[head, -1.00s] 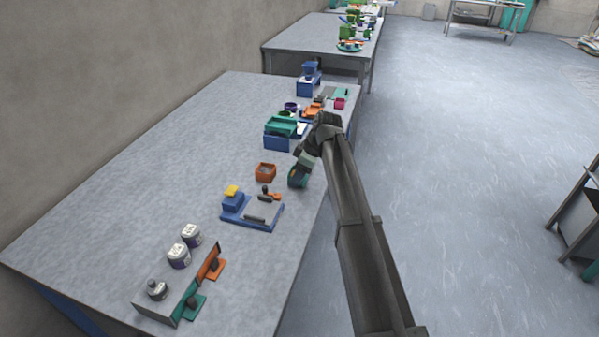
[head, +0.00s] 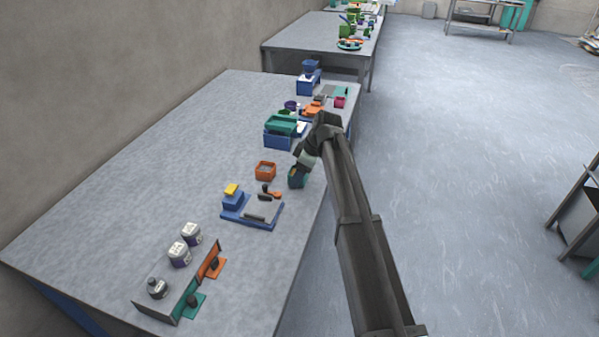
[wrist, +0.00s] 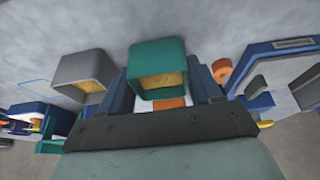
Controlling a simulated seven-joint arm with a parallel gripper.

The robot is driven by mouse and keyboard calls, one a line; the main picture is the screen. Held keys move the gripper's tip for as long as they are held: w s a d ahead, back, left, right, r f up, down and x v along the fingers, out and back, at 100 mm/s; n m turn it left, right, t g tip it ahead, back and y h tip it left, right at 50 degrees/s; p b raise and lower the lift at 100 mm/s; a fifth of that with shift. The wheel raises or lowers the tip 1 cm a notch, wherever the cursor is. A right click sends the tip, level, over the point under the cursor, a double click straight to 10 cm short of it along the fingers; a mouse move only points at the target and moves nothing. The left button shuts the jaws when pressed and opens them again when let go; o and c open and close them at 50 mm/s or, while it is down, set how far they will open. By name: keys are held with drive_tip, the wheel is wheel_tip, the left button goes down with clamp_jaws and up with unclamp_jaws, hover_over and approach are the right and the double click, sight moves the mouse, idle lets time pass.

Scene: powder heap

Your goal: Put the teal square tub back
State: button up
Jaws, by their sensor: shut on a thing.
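The teal square tub (wrist: 157,52) is between the two blue fingers of my gripper (wrist: 165,85), with yellow-tan powder showing in it. My gripper is shut on the tub. In the head view the tub (head: 298,181) is near the table's right edge, right of an orange square tub (head: 265,170). I cannot tell whether it touches the table. A grey square tub (wrist: 80,70), also with yellow-tan contents, stands left of it in the wrist view.
A blue station with a grey plate (head: 262,210) lies nearer. A teal tray on a blue base (head: 280,126) stands beyond the orange tub. A thin blue outline (wrist: 33,84) marks the surface left of the grey tub.

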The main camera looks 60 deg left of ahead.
drive_tip(key=shift+f, duration=0.35)
drive_tip(key=o, duration=1.4)
drive_tip(key=shift+r, duration=0.1)
drive_tip(key=shift+r, duration=3.4)
